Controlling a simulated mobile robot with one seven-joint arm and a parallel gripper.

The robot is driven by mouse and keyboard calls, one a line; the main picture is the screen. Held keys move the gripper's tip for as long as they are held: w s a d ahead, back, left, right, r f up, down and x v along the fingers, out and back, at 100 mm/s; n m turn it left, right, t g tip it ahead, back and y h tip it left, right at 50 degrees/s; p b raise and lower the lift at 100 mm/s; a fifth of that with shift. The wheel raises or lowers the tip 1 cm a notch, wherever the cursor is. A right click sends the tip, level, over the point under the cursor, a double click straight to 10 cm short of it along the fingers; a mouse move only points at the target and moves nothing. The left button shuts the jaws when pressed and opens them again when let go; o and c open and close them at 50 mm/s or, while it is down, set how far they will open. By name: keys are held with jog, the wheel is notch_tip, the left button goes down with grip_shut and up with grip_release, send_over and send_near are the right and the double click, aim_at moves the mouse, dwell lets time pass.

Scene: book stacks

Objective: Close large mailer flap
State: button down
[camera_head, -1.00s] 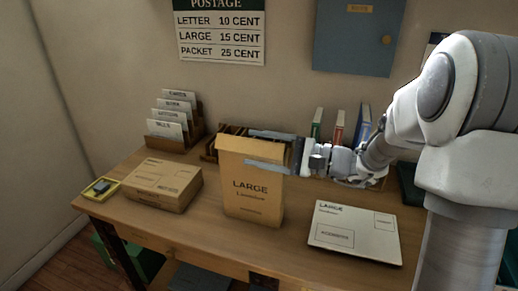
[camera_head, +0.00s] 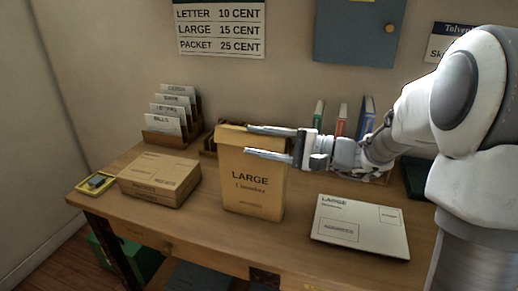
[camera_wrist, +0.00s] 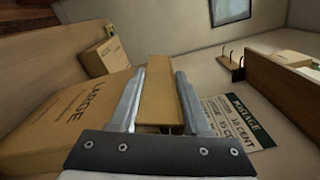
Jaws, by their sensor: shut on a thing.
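The large mailer (camera_head: 250,185) is a tan upright packet marked LARGE, standing on the desk. Its flap (camera_head: 231,135) lies folded over the top front edge; whether it lies fully flat is unclear. My gripper (camera_head: 247,140) reaches in from the right, one finger along the top and one across the front below the flap. In the wrist view my gripper (camera_wrist: 160,72) has the flap (camera_wrist: 160,98) between its fingers, with the mailer front (camera_wrist: 65,120) to the left. The jaws are shut on the flap.
A tan box (camera_head: 160,178) stands left of the mailer and a white LARGE envelope (camera_head: 360,228) lies to its right. A letter rack (camera_head: 172,115) and several books (camera_head: 340,122) stand behind. Bare desk lies between mailer and envelope.

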dwell(0.4)
jog(key=shift+c, duration=2.2)
grip_release()
jog(key=shift+d, duration=0.1)
jog(key=p+v, duration=0.2)
jog(key=v, duration=1.5)
jog(key=shift+s+d, duration=0.1)
